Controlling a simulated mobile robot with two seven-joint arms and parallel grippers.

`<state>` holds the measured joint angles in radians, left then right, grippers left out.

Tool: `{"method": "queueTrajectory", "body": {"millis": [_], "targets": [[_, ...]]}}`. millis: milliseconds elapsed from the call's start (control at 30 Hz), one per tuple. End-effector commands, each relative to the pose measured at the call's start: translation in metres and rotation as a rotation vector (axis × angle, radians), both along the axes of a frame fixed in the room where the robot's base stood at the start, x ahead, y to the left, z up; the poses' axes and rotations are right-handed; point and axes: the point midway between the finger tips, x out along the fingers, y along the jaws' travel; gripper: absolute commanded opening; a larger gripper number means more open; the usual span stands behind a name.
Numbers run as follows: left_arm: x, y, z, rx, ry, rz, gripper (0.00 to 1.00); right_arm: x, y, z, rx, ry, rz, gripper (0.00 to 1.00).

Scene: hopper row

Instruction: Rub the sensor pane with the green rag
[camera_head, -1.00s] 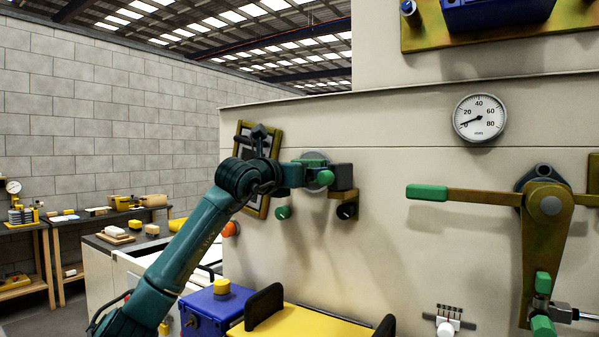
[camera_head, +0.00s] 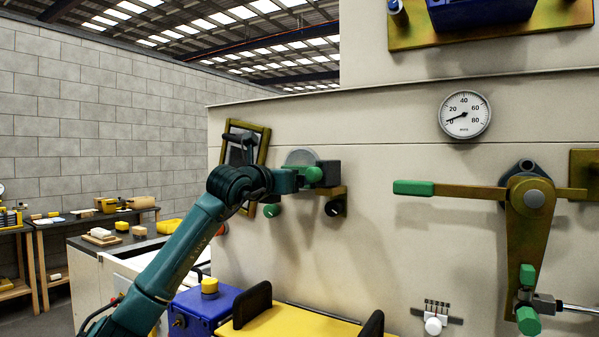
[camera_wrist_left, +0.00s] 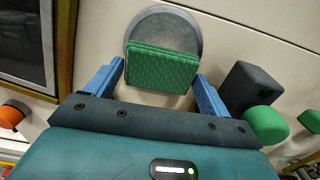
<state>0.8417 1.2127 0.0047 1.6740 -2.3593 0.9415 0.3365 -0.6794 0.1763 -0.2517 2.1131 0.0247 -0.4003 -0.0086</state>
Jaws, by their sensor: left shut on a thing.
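My left gripper (camera_wrist_left: 160,85) is shut on the green rag (camera_wrist_left: 163,68), a ribbed folded pad between its blue fingers. The sensor pane (camera_wrist_left: 165,27) is a round grey disc on the cream wall. In the left wrist view the rag covers the lower part of the pane, and its upper part shows above. I cannot tell whether they touch. In the head view the pane (camera_head: 299,157) stands above my left gripper, and the rag is mostly hidden by the gripper and a green knob. My right gripper is not in view.
A dark block (camera_wrist_left: 250,88) with a green knob (camera_wrist_left: 266,125) sticks out close right of my left gripper. A brass-framed panel (camera_head: 262,155) is at the left. A gauge (camera_head: 465,114) and a green-handled lever (camera_head: 440,188) are further right. A blue box (camera_head: 205,307) stands below.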

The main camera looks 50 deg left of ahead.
Motion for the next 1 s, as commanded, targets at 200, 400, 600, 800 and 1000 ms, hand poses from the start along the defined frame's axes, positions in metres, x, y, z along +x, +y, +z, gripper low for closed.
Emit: {"method": "queueTrajectory", "body": {"millis": [200,400,600,800,1000], "targets": [[0.001,0.000,-0.003,-0.002,0.005,0.000,0.55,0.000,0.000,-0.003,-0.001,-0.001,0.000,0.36],[0.000,0.000,-0.003,-0.002,0.007,0.000,0.55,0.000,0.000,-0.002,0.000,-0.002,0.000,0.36],[0.000,0.000,-0.001,-0.002,0.007,-0.001,0.55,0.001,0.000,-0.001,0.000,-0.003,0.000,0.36],[-0.001,-0.001,0.018,-0.001,0.003,0.000,0.55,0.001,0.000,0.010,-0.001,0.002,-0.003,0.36],[-0.003,-0.001,0.039,-0.001,0.003,0.000,0.55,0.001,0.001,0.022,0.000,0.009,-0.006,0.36]]}}
